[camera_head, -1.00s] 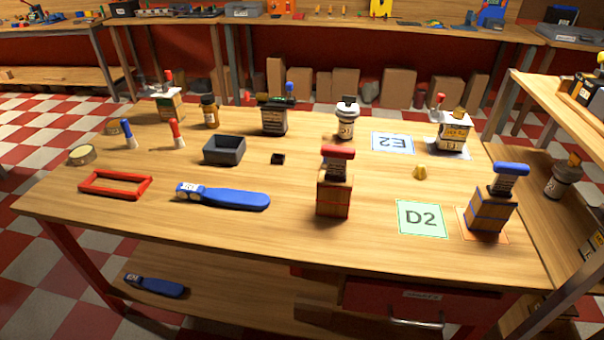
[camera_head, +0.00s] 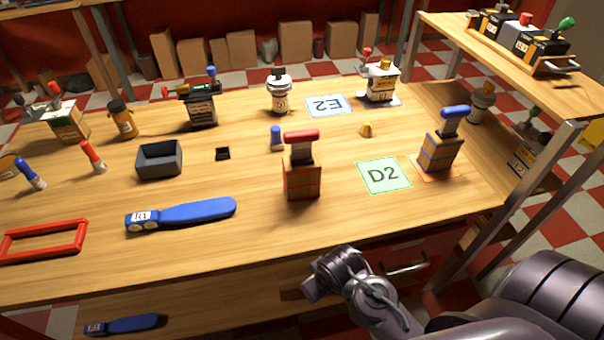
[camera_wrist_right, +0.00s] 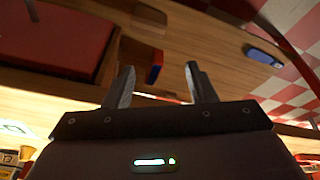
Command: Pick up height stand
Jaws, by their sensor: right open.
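No object is plainly marked as the height stand, so I cannot tell which it is. Two similar upright wooden blocks with dark necks stand on the table: a red-topped one (camera_head: 302,180) in the middle and a blue-topped one (camera_head: 440,152) at the right. My right gripper (camera_head: 318,284) is in front of the table edge, below and apart from both blocks. In the right wrist view its two fingers (camera_wrist_right: 158,82) are apart with nothing between them. My left gripper is not in view.
A green D2 card (camera_head: 384,175) lies between the blocks, a blue E2 card (camera_head: 328,105) behind. A blue flat tool (camera_head: 185,214), an open grey box (camera_head: 160,160) and a red frame (camera_head: 44,241) lie to the left. A side shelf (camera_head: 480,45) stands at the right.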

